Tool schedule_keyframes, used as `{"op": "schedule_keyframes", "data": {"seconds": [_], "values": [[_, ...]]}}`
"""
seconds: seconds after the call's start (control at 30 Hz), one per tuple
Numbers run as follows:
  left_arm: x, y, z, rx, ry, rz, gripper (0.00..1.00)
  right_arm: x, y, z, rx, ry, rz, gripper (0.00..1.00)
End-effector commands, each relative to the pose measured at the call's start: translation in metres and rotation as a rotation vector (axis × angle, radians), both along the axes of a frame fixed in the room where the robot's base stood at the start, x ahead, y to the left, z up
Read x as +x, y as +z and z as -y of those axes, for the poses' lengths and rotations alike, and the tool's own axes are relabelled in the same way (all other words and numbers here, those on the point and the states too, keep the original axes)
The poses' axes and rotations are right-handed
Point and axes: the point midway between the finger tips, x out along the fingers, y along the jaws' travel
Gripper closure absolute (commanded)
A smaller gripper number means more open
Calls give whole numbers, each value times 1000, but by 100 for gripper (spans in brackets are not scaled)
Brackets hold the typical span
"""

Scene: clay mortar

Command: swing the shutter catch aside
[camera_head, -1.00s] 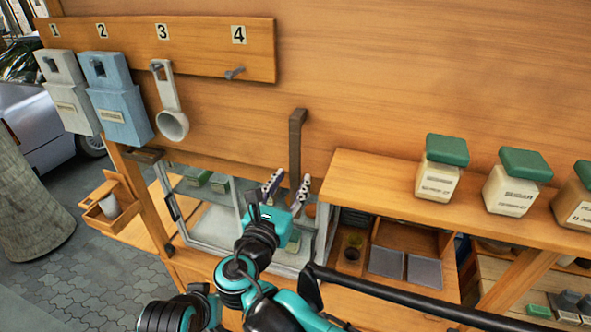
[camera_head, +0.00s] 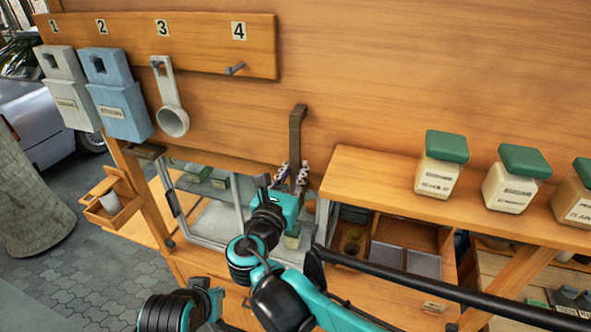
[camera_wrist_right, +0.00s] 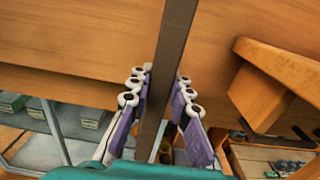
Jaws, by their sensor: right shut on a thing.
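The shutter catch (camera_head: 296,133) is a dark brown bar with a short bent top, hanging upright against the wooden shutter panel (camera_head: 400,75). My right gripper (camera_head: 291,177) has its fingers on either side of the catch's lower part. In the right wrist view the catch (camera_wrist_right: 172,75) runs between the two purple-and-white fingers of the gripper (camera_wrist_right: 160,115), which is shut on it. The fingers and the teal gripper body hide the catch's lower end in the head view.
A wooden shelf (camera_head: 345,163) with green-lidded jars (camera_head: 441,164) juts out right of the catch. A peg board (camera_head: 200,40) with two containers and a scoop (camera_head: 171,115) is at upper left. A glass-sided case (camera_head: 205,205) stands below the panel.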

Motion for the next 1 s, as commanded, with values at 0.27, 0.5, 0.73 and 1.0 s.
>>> {"op": "schedule_keyframes", "data": {"seconds": [0.27,0.5,0.73,1.0], "values": [[0,-11,0,0,0,0,100,8,1,-24,177,1,58,100],[0,-14,0,0,0,0,100,15,11,-47,390,0,128,100],[0,-13,0,0,0,0,100,16,12,-50,415,1,136,100],[0,-13,0,0,0,0,100,16,12,-50,413,1,135,59]]}}
